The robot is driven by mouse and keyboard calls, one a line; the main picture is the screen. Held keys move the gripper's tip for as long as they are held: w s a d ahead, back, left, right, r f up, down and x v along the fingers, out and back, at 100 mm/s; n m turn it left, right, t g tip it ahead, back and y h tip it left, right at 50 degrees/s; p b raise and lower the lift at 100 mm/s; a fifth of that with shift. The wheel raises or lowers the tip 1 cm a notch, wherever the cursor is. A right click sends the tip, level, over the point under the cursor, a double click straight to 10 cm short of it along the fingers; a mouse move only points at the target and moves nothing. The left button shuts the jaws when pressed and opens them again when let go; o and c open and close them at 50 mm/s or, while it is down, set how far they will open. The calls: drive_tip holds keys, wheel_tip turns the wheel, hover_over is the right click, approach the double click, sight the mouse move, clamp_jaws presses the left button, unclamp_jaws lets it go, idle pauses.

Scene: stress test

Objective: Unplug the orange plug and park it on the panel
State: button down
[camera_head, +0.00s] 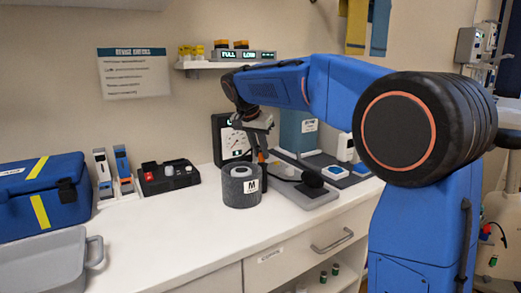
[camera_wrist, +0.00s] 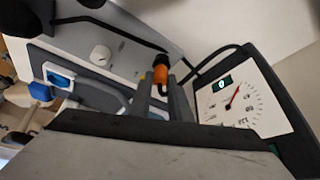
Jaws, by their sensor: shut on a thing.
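The orange plug (camera_wrist: 160,75) with a black end is between the two grey fingers of my gripper (camera_wrist: 158,95) in the wrist view. My gripper is shut on it. In the head view my gripper (camera_head: 262,148) is low over the counter, and a small orange part of the plug (camera_head: 262,157) shows below it. A light grey panel (camera_wrist: 125,40) with a white round knob (camera_wrist: 101,55) lies behind the plug in the wrist view. A dark cable runs near the plug. I cannot tell whether the plug's tip sits in a socket.
A gauge box (camera_head: 234,138) stands close behind my gripper; it also shows at right in the wrist view (camera_wrist: 245,98). A blue toolbox (camera_head: 40,195) and grey bin (camera_head: 45,262) are left. The front-middle counter is clear.

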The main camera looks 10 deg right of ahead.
drive_tip(key=shift+f, duration=0.35)
idle(0.3)
drive_tip(key=c, duration=1.6)
unclamp_jaws()
drive_tip(key=shift+o, duration=0.2)
drive_tip(key=shift+r, duration=0.1)
drive_tip(key=v, duration=1.7)
drive_tip(key=shift+s+r, duration=0.1)
